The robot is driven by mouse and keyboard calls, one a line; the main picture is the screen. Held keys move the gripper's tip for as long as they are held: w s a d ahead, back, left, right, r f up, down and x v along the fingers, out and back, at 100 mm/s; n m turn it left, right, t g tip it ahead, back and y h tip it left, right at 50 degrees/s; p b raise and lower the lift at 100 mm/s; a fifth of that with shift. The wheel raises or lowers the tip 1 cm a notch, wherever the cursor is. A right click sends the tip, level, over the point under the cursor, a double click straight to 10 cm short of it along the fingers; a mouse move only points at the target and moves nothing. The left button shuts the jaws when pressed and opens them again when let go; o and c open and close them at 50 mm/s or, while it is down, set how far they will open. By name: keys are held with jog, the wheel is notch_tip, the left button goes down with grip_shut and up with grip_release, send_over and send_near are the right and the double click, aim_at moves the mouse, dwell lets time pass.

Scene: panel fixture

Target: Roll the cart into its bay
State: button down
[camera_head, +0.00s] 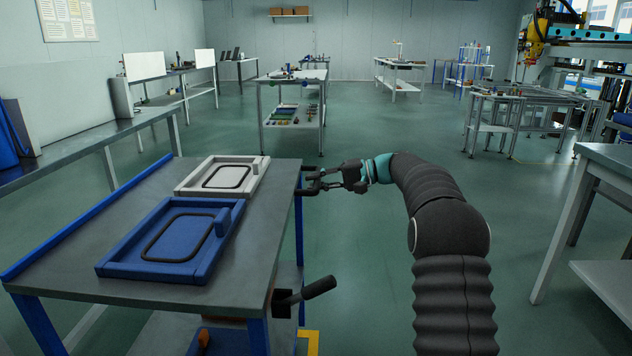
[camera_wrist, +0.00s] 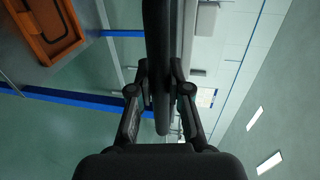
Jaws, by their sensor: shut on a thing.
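The cart (camera_head: 75,245) looks like the grey-topped wheeled table with blue legs and a blue rail at the left; its wheels are hidden. A blue tray (camera_head: 118,263) and a white tray (camera_head: 190,186) lie on its top. My gripper (camera_head: 318,180) is at the cart's right edge, shut on a black bar handle. In the wrist view the dark handle (camera_wrist: 158,60) runs between the two fingers (camera_wrist: 160,105). A yellow floor marking (camera_head: 312,338) shows partly by the cart's near right leg; I cannot tell if it is the bay.
A black lever (camera_head: 318,288) sticks out right, below the cart's top. A long bench (camera_head: 90,142) runs along the left wall. A shelved table (camera_head: 292,80) stands ahead and a grey table (camera_head: 610,158) at the right. The green floor (camera_head: 390,130) between is clear.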

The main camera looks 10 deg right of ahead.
jog(key=c, duration=1.1)
grip_release()
jog(key=shift+d, duration=0.1)
jog(key=v, duration=1.2)
